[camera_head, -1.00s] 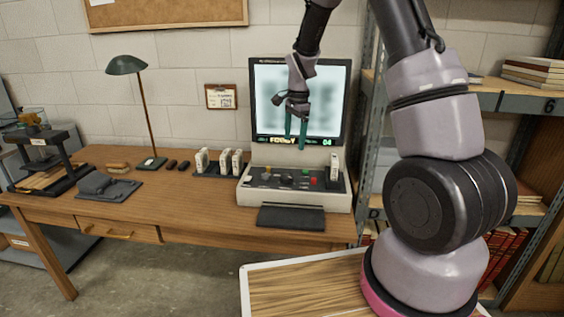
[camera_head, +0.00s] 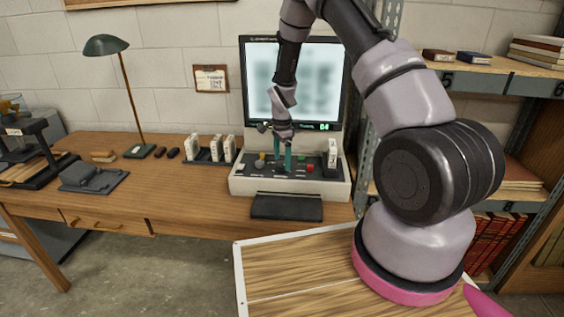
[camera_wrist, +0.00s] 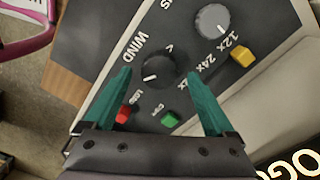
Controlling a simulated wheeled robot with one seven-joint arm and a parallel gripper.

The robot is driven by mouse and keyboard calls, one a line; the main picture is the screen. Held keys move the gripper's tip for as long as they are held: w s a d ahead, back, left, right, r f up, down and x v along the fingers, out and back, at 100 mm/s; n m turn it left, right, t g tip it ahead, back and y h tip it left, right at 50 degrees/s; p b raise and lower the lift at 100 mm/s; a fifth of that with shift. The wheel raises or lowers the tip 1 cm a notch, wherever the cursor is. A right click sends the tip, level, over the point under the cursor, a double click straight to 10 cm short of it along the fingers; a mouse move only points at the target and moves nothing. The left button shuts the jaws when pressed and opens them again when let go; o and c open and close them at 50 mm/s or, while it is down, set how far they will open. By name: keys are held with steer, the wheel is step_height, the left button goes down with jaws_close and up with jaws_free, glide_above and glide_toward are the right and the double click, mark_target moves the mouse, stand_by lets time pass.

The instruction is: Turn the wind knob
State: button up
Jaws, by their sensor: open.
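The wind knob is a round black knob (camera_wrist: 159,67) with a white pointer line, beside the printed word WIND in the wrist view. It sits on the dark control panel of the microfilm-style reader (camera_head: 247,185). My gripper (camera_head: 283,166) points down over this panel in the head view. Its two green fingers are open; in the wrist view the gripper (camera_wrist: 163,88) has one finger on each side of the knob, apart from it. Whether the fingertips are level with the knob is hard to tell. In the head view the knob itself is too small to pick out.
Near the knob are a red button (camera_wrist: 123,115), a green button (camera_wrist: 170,118), a grey knob (camera_wrist: 212,21) and a yellow switch (camera_wrist: 242,55). The lit screen (camera_head: 300,82) stands behind the panel. White boxes (camera_head: 215,149) stand left of the reader. A metal shelf (camera_head: 500,82) is on the right.

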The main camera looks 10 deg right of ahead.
steer(key=shift+f, duration=0.65)
steer(key=c, duration=1.4)
steer(key=shift+o, duration=0.2)
steer(key=shift+n, duration=0.3)
